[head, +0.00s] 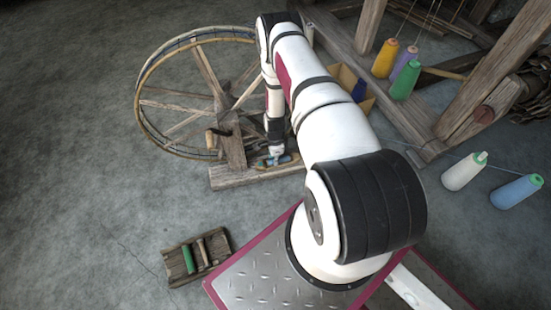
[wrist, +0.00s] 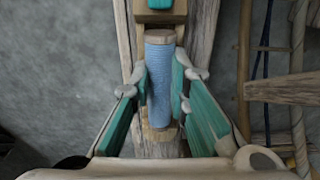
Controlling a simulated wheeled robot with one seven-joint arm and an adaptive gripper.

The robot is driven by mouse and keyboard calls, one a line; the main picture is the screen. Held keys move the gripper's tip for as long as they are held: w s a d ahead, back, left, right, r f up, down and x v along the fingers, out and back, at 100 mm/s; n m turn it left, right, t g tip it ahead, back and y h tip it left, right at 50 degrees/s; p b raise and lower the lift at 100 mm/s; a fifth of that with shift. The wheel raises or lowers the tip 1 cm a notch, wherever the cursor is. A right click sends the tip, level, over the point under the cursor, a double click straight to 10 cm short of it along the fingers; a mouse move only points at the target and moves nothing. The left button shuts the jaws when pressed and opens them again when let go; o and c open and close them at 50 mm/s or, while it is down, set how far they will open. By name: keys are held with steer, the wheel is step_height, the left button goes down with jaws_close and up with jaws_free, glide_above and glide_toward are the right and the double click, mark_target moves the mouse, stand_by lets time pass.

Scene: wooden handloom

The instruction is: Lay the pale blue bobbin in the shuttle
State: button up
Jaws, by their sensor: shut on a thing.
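The pale blue bobbin (wrist: 160,80), with pale wooden ends, lies lengthwise between the teal-padded fingers of my gripper (wrist: 160,88) in the wrist view. The fingers close on its sides. In the head view my gripper (head: 275,157) is low at the wooden base of the spinning wheel, with a bit of pale blue showing beside it. I cannot tell whether the bobbin touches the wood under it. I cannot make out the shuttle for certain in either view.
The spinning wheel (head: 146,105) stands left of my arm on its wooden base (head: 232,178). A wooden tray (head: 222,240) with a green bobbin (head: 188,259) is at lower left. Floor at left is clear.

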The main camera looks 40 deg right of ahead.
steer(key=shift+f, duration=0.15)
steer(key=o, duration=0.9)
step_height(320, 180, up, 12)
stand_by(0.5)
